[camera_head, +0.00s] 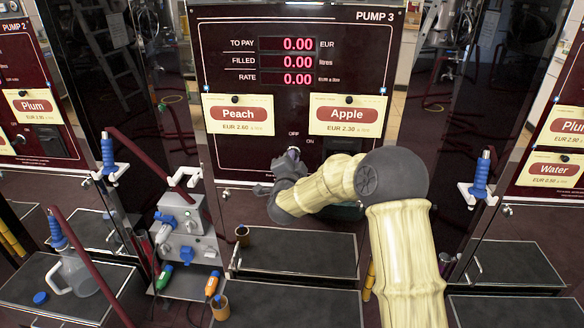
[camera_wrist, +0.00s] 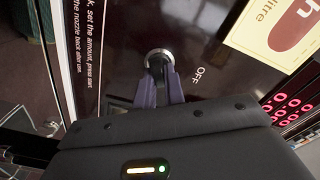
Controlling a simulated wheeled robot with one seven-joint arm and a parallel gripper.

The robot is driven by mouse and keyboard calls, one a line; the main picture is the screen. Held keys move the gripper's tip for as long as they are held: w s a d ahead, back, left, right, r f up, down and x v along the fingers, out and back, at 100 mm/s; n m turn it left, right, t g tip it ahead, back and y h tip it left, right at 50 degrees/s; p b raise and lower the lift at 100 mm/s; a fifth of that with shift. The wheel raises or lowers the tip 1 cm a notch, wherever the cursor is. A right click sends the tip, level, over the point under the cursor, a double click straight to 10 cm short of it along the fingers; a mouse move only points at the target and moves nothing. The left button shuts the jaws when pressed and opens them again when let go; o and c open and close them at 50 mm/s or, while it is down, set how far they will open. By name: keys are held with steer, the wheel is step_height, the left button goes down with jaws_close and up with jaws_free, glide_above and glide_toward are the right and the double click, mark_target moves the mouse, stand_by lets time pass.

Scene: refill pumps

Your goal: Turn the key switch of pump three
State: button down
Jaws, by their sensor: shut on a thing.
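Pump three's dark red panel (camera_head: 300,100) stands upright in the middle of the head view, with its displays reading 0.00. Its key switch (camera_wrist: 158,54) shows in the wrist view as a round silver collar with a dark key in its middle. The OFF label (camera_wrist: 200,73) is beside it. My gripper (camera_wrist: 162,80) is shut on the key, with a purple finger on each side. In the head view my gripper (camera_head: 292,154) reaches the panel just below the OFF and ON labels and hides most of the switch. The key's exact angle is hard to tell.
Peach (camera_head: 240,114) and Apple (camera_head: 347,115) cards hang above my gripper. A grey box with blue knobs (camera_head: 187,235) stands at left. A blue-handled nozzle (camera_head: 480,175) hangs at right. Dark trays (camera_head: 300,258) lie below the panel.

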steer(key=shift+f+m, duration=0.1)
steer(key=shift+m, duration=0.3)
steer(key=c, duration=1.5)
jaws_free()
steer(key=shift+s, duration=0.1)
steer(key=s, duration=1.7)
steer(key=shift+s+a+b, duration=0.1)
steer(key=shift+a+b, duration=0.2)
